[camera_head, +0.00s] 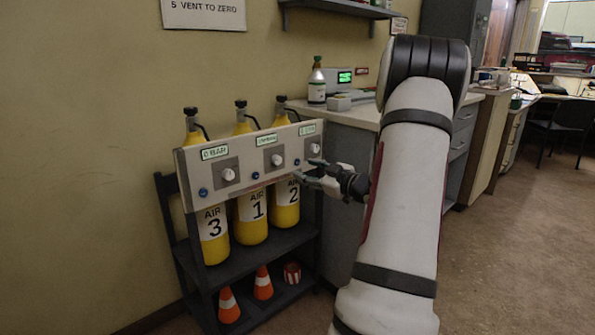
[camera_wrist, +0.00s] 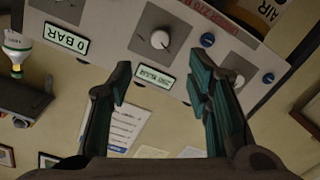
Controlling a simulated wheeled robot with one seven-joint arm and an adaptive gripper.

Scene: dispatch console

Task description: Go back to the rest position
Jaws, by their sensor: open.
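My gripper (camera_head: 312,174) is open and empty in front of the right part of a pale control panel (camera_head: 238,185). In the wrist view my gripper (camera_wrist: 161,82) has its two dark fingers spread apart. A white knob (camera_wrist: 160,40) and a small green display (camera_wrist: 154,77) appear between and beyond the fingertips; nothing is held. In the head view the panel has a left knob (camera_head: 228,175), a middle knob (camera_head: 276,160) and a right knob (camera_head: 315,149). The left green display (camera_head: 215,152) reads 0 BAR. Whether the fingers touch the panel cannot be told.
Yellow air cylinders marked 3 (camera_head: 213,240), 1 (camera_head: 252,215) and 2 (camera_head: 286,205) stand behind the panel on a dark rack (camera_head: 262,250). Orange cones (camera_head: 228,305) sit on its lower shelf. A counter (camera_head: 350,115) with a bottle (camera_head: 317,85) stands behind. Open floor (camera_head: 500,255) lies right.

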